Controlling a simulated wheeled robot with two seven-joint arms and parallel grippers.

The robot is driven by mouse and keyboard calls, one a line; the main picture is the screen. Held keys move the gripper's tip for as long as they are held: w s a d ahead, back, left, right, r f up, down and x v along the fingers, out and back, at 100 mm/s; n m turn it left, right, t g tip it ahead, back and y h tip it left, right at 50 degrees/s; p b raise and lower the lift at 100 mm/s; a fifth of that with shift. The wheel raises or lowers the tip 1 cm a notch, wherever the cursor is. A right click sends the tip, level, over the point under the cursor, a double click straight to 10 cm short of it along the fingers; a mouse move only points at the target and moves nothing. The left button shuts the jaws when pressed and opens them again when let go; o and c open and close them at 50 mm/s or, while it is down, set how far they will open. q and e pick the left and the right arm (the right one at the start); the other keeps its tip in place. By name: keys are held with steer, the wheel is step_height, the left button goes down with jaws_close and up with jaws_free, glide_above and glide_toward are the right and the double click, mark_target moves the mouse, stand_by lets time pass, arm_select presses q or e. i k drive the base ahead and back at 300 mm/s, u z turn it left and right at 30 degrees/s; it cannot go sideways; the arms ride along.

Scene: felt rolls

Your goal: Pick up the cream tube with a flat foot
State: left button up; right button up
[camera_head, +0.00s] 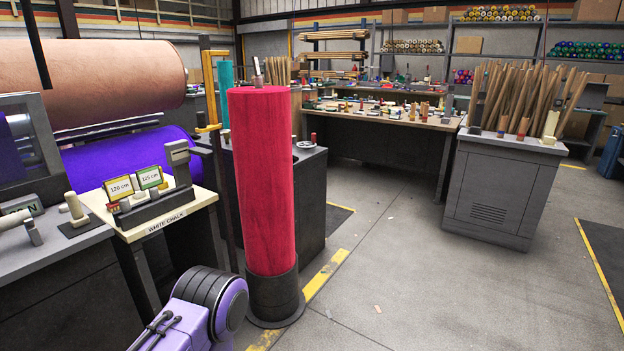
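A short cream tube (74,206) stands, tilted slightly, on a dark flat square plate at the left, on the grey bench top. Whether the plate is its own foot I cannot tell. Another cream tube (550,124) leans on the grey cabinet at the right, in front of the wooden rods. A cream cylinder (13,219) lies at the left edge, partly cut off. A purple and dark arm link of mine shows at the bottom; neither gripper is in view.
A tall red felt roll (262,180) stands in a dark round base (275,300) in the centre foreground. A white chalk table (180,206) with number cards is beside it. A long workbench (385,118) is at the back. Grey floor (440,270) is open at the right.

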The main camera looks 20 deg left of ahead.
mark_target(79, 218)
steer(key=u, duration=0.4)
steer(key=i, duration=1.05)
steer(key=u, duration=1.6)
steer(key=i, duration=1)
steer(key=u, duration=0.9)
